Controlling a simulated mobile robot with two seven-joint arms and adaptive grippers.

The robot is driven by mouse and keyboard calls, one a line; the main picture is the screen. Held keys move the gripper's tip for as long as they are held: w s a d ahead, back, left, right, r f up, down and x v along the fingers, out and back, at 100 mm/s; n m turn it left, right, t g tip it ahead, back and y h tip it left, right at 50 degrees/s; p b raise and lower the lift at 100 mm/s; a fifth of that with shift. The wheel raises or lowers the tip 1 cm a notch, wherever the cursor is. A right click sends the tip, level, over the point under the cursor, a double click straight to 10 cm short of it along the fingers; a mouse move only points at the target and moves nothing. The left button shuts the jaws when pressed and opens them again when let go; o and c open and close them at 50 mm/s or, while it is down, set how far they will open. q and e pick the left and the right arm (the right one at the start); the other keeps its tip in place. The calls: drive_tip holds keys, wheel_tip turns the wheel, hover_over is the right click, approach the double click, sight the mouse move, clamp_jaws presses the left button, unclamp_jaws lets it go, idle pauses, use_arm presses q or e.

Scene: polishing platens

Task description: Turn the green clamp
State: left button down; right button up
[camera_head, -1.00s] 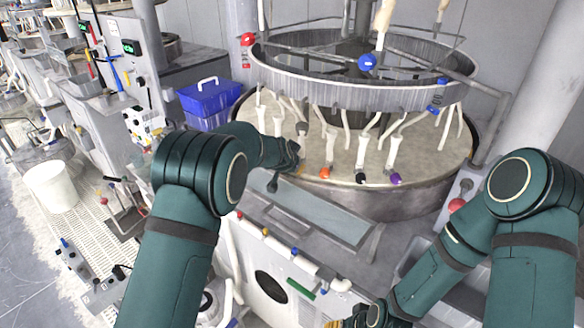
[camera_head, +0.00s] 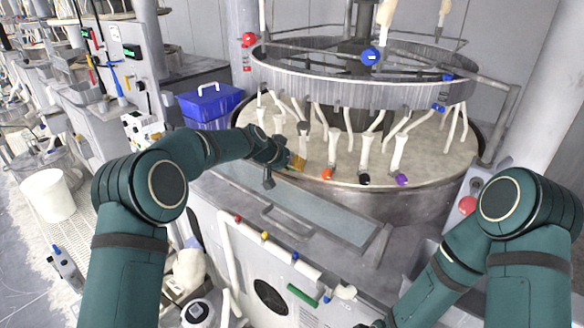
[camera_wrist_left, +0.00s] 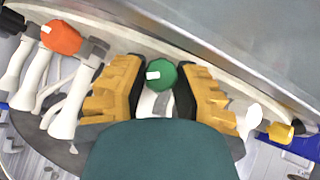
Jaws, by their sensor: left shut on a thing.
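The green clamp (camera_wrist_left: 161,75), a rounded green knob with a small white tab, sits between the two yellow fingers of my left gripper in the left wrist view. My left gripper (camera_wrist_left: 160,68) is shut on it, with one finger on each side. In the head view my left gripper (camera_head: 297,162) is at the near rim of the round polishing platen (camera_head: 430,160) and hides the green clamp. My right arm comes in at the lower right, and its gripper is below the picture's edge.
An orange clamp (camera_wrist_left: 61,37) and a yellow clamp (camera_wrist_left: 281,132) flank the green one. In the head view, black (camera_head: 364,179) and purple (camera_head: 401,180) clamps stand along the platen rim to the right. A blue box (camera_head: 211,102) stands behind my left arm.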

idle(0.3)
use_arm(q)
drive_tip(key=c, duration=0.7)
unclamp_jaws()
drive_tip(key=shift+f, duration=0.1)
drive_tip(key=shift+o, duration=0.2)
drive_tip(key=v, duration=1.2)
drive_tip(key=shift+d, duration=0.1)
